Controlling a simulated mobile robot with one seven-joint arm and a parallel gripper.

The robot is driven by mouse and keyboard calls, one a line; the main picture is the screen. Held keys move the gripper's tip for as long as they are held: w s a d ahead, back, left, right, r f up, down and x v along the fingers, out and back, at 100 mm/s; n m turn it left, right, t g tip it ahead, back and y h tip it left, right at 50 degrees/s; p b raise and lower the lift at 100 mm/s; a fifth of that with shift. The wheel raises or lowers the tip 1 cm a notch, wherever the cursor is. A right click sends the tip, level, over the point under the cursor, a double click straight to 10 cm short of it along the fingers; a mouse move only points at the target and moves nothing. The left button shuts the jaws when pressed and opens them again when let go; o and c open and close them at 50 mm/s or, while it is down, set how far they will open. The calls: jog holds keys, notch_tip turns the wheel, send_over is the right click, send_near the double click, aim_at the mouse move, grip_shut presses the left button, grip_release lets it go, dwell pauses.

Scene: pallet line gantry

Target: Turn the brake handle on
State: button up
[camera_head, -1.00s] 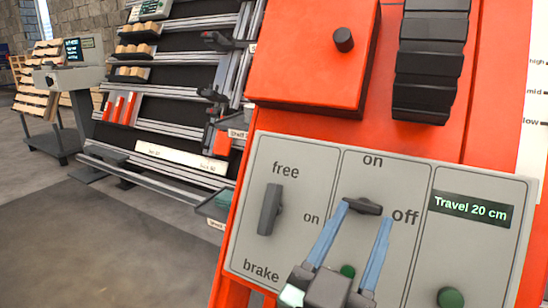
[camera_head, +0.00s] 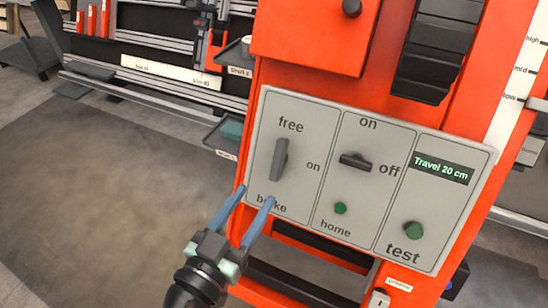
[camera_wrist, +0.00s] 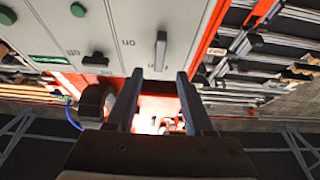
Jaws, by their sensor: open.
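The brake handle (camera_head: 280,159) is a dark grey bar on the left section of the grey control panel (camera_head: 305,195). It stands nearly upright, between "free" above and "brake" below, with "on" at its right. It also shows in the wrist view (camera_wrist: 161,50), just beyond my fingertips. My gripper (camera_head: 257,194) is open and empty, below and slightly left of the handle in the head view. Its fingers partly cover the word "brake". In the wrist view my gripper (camera_wrist: 159,74) has its two blue fingers apart, roughly in line with the handle. I cannot tell whether they touch the panel.
A second dark switch (camera_head: 355,161) lies sideways, pointing toward "off". Green buttons for home (camera_head: 340,208) and test (camera_head: 413,230) sit lower right. The display (camera_head: 441,168) reads "Travel 20 cm". An orange box (camera_head: 315,38) juts out above. Open floor lies left.

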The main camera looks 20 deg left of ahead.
aim_at(275, 164)
jog(key=w, duration=0.9)
jog(key=shift+w+d, duration=0.15)
jog(key=shift+w, duration=0.25)
grip_shut()
